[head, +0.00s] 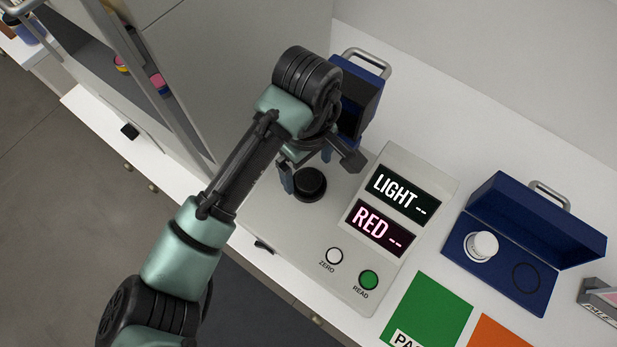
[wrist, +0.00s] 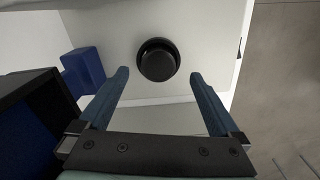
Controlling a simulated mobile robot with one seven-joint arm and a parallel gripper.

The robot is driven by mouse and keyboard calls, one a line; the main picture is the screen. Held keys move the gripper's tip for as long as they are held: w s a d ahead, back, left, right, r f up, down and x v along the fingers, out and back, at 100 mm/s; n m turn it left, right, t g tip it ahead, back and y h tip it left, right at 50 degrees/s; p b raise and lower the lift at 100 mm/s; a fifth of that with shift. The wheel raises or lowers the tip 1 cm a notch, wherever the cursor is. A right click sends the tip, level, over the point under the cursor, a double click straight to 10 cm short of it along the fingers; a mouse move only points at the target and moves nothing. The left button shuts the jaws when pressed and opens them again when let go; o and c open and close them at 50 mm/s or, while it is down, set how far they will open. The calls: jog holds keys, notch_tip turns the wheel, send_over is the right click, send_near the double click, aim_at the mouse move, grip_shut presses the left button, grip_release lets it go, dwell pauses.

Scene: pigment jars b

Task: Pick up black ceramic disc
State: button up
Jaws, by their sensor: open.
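A round black piece (head: 310,183), which looks like the black disc or a cap, sits on the pale top of the instrument, left of its displays. In the wrist view the black piece (wrist: 157,60) shows a dark rim around a raised round top. My gripper (head: 306,170) is open and empty, pointing down close to it. In the wrist view the two blue fingertips of my gripper (wrist: 159,76) stand apart on either side, just short of the black piece, with visible gaps. I cannot tell the exact height between fingertips and piece.
The instrument's displays (head: 390,212) read LIGHT and RED, with a white ZERO button (head: 334,256) and green READ button (head: 368,280). An open blue case (head: 575,235) holds a white disc (head: 482,246) beside an empty-looking round recess (head: 526,278). A dark blue box (head: 368,93) stands behind my gripper.

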aim_at(309, 179)
notch_tip(309, 179, down, 4)
jog(key=shift+w+d+f+p, duration=0.1)
jog(key=shift+p, duration=0.25)
grip_shut()
dwell(0.4)
